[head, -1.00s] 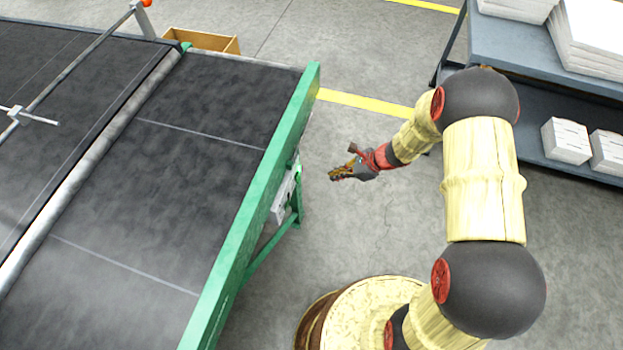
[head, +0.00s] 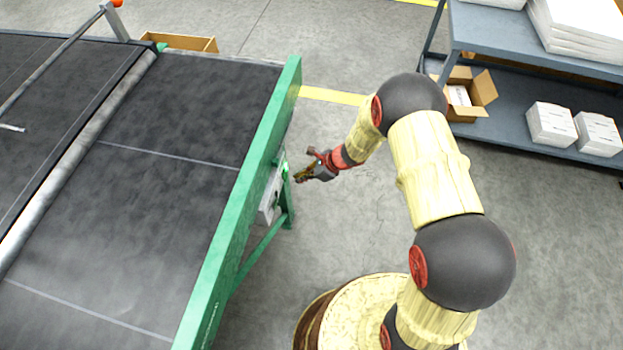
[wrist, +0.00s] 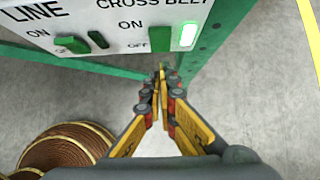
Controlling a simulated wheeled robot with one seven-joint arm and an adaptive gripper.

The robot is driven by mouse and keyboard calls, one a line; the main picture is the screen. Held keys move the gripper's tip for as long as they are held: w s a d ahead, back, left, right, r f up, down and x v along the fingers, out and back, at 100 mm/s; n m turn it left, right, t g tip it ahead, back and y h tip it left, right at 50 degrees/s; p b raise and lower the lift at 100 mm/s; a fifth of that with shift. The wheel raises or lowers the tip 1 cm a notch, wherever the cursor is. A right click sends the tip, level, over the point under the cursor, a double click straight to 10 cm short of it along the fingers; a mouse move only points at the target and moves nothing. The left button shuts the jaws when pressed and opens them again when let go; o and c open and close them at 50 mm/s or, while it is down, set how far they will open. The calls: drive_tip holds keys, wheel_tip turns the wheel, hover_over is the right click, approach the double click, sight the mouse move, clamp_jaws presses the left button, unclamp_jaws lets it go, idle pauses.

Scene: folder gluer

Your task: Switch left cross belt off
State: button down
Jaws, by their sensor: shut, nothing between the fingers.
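The white control panel (wrist: 110,25) shows in the wrist view, with lettering reading "LINE" and "CROSS BELT", partly cut off by the top edge. Under "CROSS BELT" are a dark green switch part (wrist: 160,39) and a brightly lit green-white part (wrist: 188,36). In the head view the panel (head: 269,197) hangs on the outer side of the green conveyor frame, with a green glow near its far end. My gripper (wrist: 161,76) is shut and empty, its tips just below the cross belt switch in the wrist picture. In the head view my gripper (head: 298,178) is close beside the panel; contact cannot be told.
The line switch (wrist: 98,40) sits left of the cross belt switch. The dark conveyor belt (head: 150,200) fills the left. A blue-grey shelf (head: 510,110) with paper stacks and an open carton (head: 481,92) stands at the upper right. The floor between is clear.

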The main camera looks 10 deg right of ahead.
sight(285, 175)
drive_tip(key=shift+w+a+f, duration=0.1)
drive_tip(key=shift+w+a, duration=0.2)
drive_tip(key=shift+a, duration=0.6)
drive_tip(key=shift+w+a+f+b, duration=0.1)
drive_tip(key=shift+a+f+b, duration=0.15)
drive_tip(key=shift+a+b, duration=0.15)
drive_tip(key=shift+r, duration=0.2)
drive_tip(key=shift+r+p, duration=0.6)
drive_tip(key=shift+r, duration=0.1)
